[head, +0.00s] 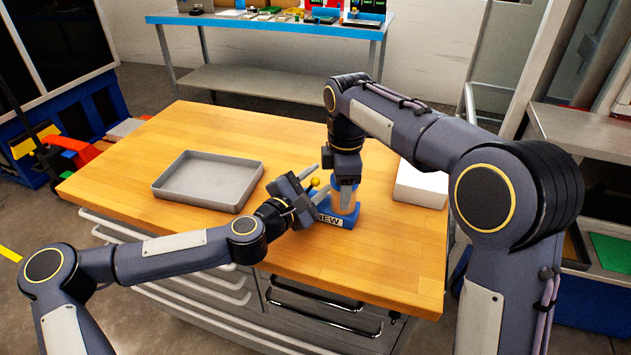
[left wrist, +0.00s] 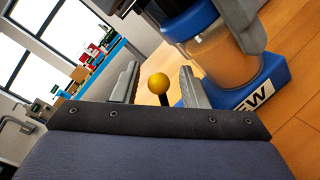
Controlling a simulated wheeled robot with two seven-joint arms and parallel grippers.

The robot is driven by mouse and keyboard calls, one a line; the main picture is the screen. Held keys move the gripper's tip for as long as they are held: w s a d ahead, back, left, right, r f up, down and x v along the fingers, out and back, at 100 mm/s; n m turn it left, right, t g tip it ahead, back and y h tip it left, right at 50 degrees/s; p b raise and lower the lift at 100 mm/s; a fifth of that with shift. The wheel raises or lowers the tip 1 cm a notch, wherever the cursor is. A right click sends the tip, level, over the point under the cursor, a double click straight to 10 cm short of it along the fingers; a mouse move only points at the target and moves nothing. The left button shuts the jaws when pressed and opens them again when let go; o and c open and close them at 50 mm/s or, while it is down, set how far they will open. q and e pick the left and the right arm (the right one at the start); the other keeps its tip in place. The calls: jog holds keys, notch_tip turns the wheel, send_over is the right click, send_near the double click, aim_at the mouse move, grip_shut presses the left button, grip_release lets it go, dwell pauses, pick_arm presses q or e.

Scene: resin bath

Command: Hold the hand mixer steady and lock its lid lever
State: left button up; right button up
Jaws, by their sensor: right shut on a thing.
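The hand mixer has a blue base with a "NEW" label (head: 336,220) and a see-through body with amber contents; it stands upright on the wooden table. In the left wrist view the mixer body (left wrist: 222,62) and its blue upper collar show at the upper right. My right gripper (head: 346,188) is shut on the mixer from above and hides much of its top. The lid lever has a yellow ball knob (left wrist: 158,83) on a dark stem. My left gripper (head: 319,180) is open, with one finger either side of the knob in the wrist view and a gap at both sides.
A grey empty tray (head: 208,205) lies on the wooden table (head: 240,130) left of the mixer. A white box (head: 420,188) sits at the table's right, behind my right arm. A blue bench (head: 270,20) with small items stands at the back.

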pick_arm(q)
jog(key=v, duration=1.2)
pick_arm(e)
jog(key=o, duration=1.3)
jog(key=shift+r, duration=0.1)
